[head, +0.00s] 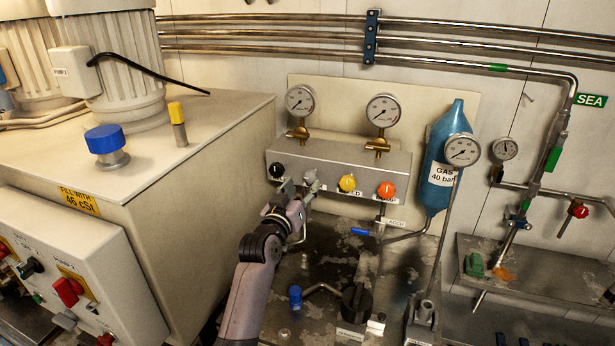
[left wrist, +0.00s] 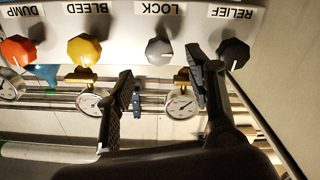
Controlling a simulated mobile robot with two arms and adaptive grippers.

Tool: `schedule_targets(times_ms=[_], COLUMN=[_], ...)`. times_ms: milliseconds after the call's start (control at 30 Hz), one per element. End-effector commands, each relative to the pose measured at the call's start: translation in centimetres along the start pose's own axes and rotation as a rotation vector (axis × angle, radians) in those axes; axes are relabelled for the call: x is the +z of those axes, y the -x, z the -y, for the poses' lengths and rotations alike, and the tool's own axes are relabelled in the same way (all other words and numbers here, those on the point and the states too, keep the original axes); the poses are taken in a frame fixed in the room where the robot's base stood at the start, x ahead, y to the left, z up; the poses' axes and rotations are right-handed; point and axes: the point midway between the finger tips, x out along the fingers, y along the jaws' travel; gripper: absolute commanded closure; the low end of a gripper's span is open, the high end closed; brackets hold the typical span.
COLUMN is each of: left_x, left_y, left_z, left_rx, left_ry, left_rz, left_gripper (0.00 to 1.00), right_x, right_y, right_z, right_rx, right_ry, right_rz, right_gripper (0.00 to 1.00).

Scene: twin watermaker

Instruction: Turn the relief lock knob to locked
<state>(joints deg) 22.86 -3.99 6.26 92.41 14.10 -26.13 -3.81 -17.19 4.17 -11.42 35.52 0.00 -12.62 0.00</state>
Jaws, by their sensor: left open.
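The grey lock knob (head: 311,176) is second from the left on the front of the grey valve block (head: 337,155). In the left wrist view, which is upside down, the lock knob (left wrist: 159,51) is under its LOCK label. The black relief knob (head: 277,169) is beside it; it also shows in the left wrist view (left wrist: 233,53). My left gripper (head: 297,191) is open and empty just in front of the lock knob. In the left wrist view its fingers (left wrist: 160,77) are spread to either side of the lock knob's line; contact is not visible. The knob's setting is unclear.
The yellow bleed knob (head: 347,183) and orange dump knob (head: 386,190) are to the right. Two gauges (head: 300,100) stand above the block. A blue gas bottle (head: 447,150) is at its right. A cream cabinet (head: 210,190) is close on the left of my arm.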

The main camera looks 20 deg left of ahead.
Motion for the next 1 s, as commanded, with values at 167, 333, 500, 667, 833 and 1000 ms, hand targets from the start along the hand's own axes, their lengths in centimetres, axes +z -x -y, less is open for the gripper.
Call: schedule_targets(times_ms=[167,333,500,667,833,1000], left_x=[-0.1,0.0,0.1,0.1,0.1,0.1], left_y=[-2.7,-4.2,-4.7,-4.7,-4.7,-4.7], left_z=[0.0,0.0,0.0,0.0,0.0,0.0], left_rx=[0.0,0.0,0.0,0.0,0.0,0.0], left_ry=[-0.001,0.0,-0.001,-0.001,-0.001,-0.001], left_rz=[0.002,0.001,0.001,0.001,0.001,0.001], left_gripper=[0.51,0.51,0.51,0.51,0.57,0.68], right_x=[0.0,0.0,0.1,0.1,0.1,0.1], right_y=[0.6,0.8,0.9,0.8,0.8,0.8], right_z=[-0.1,-0.3,-0.6,-0.7,-0.7,-0.7], right_rx=[0.001,0.004,0.007,0.008,0.008,0.008], right_ry=[0.001,0.002,0.004,0.005,0.005,0.005], right_rz=[0.0,0.001,0.002,0.002,0.002,0.002], right_gripper=[0.6,0.6,0.6,0.6,0.6,0.6])
